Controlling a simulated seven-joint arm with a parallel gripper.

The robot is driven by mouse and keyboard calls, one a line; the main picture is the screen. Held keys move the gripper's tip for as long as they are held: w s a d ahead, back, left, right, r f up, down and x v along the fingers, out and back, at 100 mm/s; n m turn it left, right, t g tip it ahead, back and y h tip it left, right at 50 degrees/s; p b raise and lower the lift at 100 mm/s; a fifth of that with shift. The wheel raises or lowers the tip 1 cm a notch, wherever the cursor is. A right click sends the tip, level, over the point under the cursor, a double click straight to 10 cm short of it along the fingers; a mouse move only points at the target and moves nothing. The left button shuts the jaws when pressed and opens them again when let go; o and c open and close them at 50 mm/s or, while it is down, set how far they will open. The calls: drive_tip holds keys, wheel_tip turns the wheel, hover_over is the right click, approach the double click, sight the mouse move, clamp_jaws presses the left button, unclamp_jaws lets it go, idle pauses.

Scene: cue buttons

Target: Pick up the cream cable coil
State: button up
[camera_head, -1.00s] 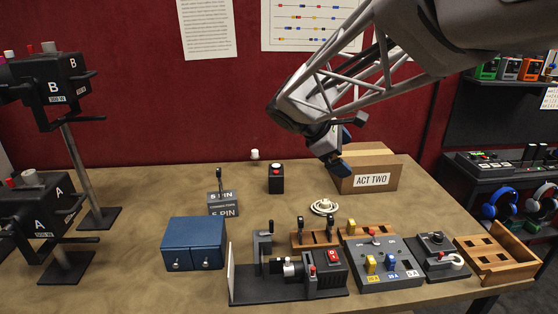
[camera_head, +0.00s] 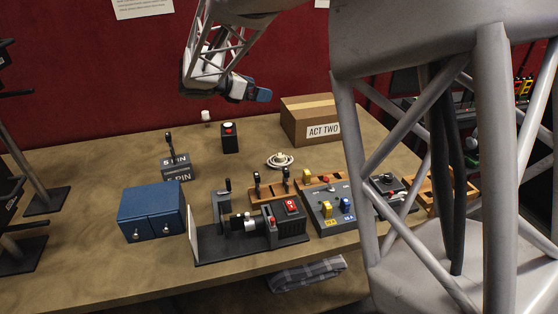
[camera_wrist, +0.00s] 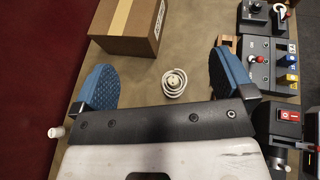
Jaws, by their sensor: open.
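The cream cable coil (camera_head: 280,160) lies flat on the table in front of the cardboard box, behind the wooden lever rack. In the wrist view the coil (camera_wrist: 174,83) shows between my two blue fingertips, beyond them and apart from both. My gripper (camera_head: 250,90) is above the back of the table, up and to the left of the coil in the head view. In the wrist view my gripper (camera_wrist: 160,82) is wide open and empty.
A cardboard box (camera_head: 306,113) marked ACT TWO stands behind the coil. Lever panels (camera_head: 330,209) and a red-switch device (camera_head: 250,232) stand in front. A blue cabinet (camera_head: 151,211) is at left.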

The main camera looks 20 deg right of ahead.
approach(276, 159)
drive_tip(key=shift+x, duration=1.25)
drive_tip(key=shift+s+d+r, duration=0.1)
drive_tip(key=shift+r, duration=0.15)
drive_tip(key=shift+x, duration=1.3)
drive_tip(key=shift+f, duration=0.1)
drive_tip(key=shift+x, duration=2.55)
drive_tip(key=shift+f, duration=0.1)
drive_tip(key=c, duration=0.8)
